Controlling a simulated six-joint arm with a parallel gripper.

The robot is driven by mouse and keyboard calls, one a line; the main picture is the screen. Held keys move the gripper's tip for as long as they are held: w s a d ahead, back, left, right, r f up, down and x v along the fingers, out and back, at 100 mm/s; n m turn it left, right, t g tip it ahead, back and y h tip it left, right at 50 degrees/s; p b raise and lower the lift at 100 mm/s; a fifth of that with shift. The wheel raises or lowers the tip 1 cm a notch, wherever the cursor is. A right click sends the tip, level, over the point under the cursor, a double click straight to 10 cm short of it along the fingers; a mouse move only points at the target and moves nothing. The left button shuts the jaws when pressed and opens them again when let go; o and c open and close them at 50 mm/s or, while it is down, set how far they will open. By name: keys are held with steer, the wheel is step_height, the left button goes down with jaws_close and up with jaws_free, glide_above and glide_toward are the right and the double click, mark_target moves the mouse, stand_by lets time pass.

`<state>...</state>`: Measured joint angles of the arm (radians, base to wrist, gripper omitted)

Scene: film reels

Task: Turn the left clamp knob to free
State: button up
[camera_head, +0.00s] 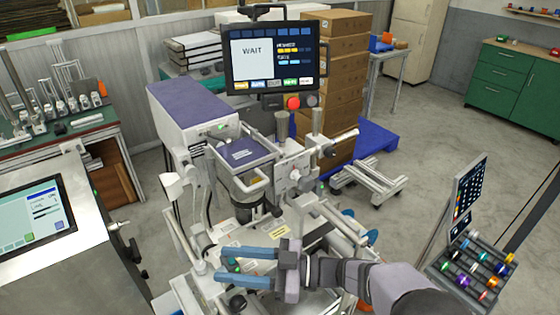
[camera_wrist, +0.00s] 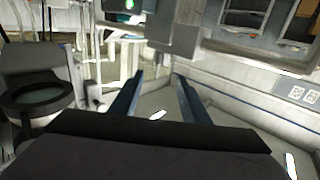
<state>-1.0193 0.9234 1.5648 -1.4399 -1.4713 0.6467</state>
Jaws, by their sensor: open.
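My gripper (camera_head: 219,263) reaches in from the lower right in the head view, over the front of the grey machine. Its two blue fingers are parallel, apart and empty, pointing left. In the wrist view the open fingers (camera_wrist: 157,76) have a clear gap between them. A dark round knob (camera_head: 237,301) lies just below the fingers in the head view, and another dark rounded part (camera_head: 209,252) is by their tips. I cannot tell which part is the left clamp knob. The arm and fingers hide some of the machine's front.
A screen (camera_head: 266,58) reading WAIT stands above the machine (camera_head: 190,115), with a red button (camera_head: 293,103) below it. A touch panel (camera_head: 35,215) is at the left. A tray of coloured knobs (camera_head: 475,270) is at the right. Open floor lies right of the machine.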

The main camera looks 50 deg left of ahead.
step_height(320, 180, up, 19)
steer(key=s+a+g+y+p, duration=0.1)
steer(key=s+g+p, duration=0.1)
steer(key=p, duration=0.1)
steer(key=w+a+r+m+t+y+b, duration=0.1)
steer(key=w+a+m+t+y, duration=0.2)
steer(key=w+m+t+y, duration=0.3)
steer(key=shift+w+m+t, duration=0.8)
steer(key=shift+w+t, duration=1.7)
steer(key=shift+w, duration=3.2)
steer(key=shift+s, duration=0.1)
